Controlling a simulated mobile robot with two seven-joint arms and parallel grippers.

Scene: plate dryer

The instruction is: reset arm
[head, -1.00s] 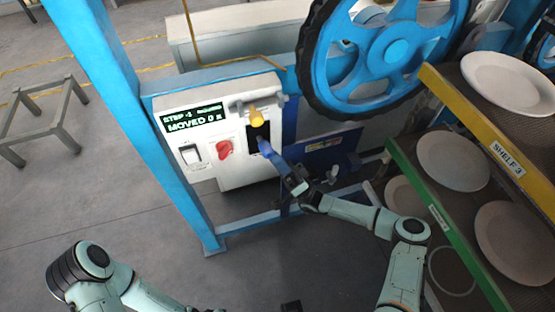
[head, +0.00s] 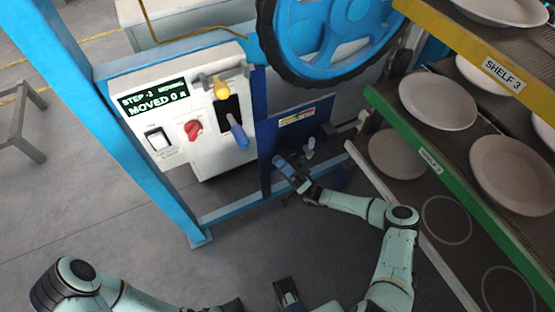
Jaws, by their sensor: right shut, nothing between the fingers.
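My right gripper (head: 283,166) is shut and empty, in front of the dark blue plate below and right of the control box. The white control box (head: 205,150) has a green-lit display (head: 155,97) reading "MOVED 0". It carries a red knob (head: 193,130), a white switch (head: 158,139), a yellow handle (head: 221,88) and a blue handle (head: 237,132). The blue handle sticks out of a dark slot, apart from my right gripper. My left arm lies along the bottom edge; a dark part at bottom middle looks like my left gripper (head: 287,292), its jaws unclear.
A large blue wheel (head: 348,32) stands above the box. A blue frame post (head: 110,125) stands at its left. At right, a yellow shelf marked "SHELF 3" (head: 503,72) and a green-edged shelf (head: 420,150) hold several plates. The floor at lower left is mostly clear.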

